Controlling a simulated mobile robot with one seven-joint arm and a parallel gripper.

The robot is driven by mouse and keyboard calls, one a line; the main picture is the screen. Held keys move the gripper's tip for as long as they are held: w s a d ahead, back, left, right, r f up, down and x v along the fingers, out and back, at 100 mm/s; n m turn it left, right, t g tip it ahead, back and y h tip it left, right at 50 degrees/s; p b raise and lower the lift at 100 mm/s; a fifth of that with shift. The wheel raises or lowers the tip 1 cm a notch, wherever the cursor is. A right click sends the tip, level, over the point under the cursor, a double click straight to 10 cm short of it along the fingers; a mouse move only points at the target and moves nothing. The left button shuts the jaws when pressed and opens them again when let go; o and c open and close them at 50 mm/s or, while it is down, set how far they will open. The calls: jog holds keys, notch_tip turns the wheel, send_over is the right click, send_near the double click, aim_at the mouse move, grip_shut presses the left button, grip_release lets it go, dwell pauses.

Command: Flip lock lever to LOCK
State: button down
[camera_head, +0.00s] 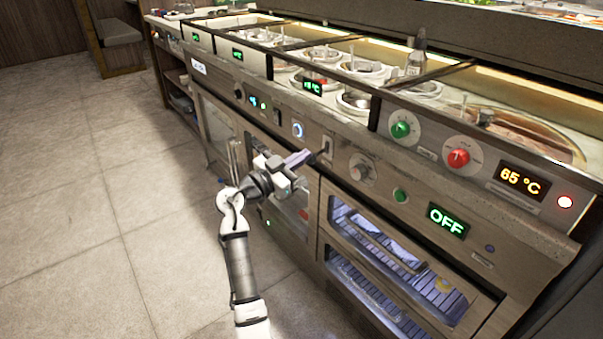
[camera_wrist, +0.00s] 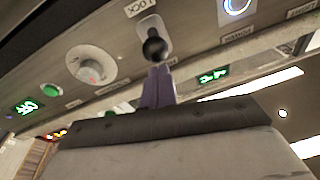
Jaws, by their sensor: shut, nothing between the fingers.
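The lock lever shows in the wrist view as a black ball knob (camera_wrist: 155,48) in front of a pale upright plate (camera_wrist: 150,27). A LOCK label (camera_wrist: 140,8) sits above the plate in that picture, and the ball is at the plate's other end. In the head view the lever plate (camera_head: 327,147) is on the front panel, left of a round dial. My gripper (camera_head: 306,157) is shut and empty, with its purple fingers pointing at the lever. In the wrist view its fingertips (camera_wrist: 159,72) are just below the ball. I cannot tell whether they touch it.
A round dial (camera_head: 362,168), a blue-ringed button (camera_head: 298,130) and a green button (camera_head: 400,195) are on the same panel. Glass drawers (camera_head: 400,255) are below, and sauce wells (camera_head: 357,100) are on top. The tiled floor (camera_head: 110,210) at left is clear.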

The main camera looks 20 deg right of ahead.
notch_tip(320, 180, down, 2)
jog(key=h+b, duration=0.1)
jog(key=b, duration=0.3)
jog(key=shift+d+f+b, duration=0.1)
jog(key=shift+f+b, duration=0.15)
jog(key=shift+b, duration=0.5)
notch_tip(320, 180, up, 20)
jog(key=p, duration=0.3)
jog(key=shift+r+p, duration=0.2)
jog(key=shift+p, duration=0.2)
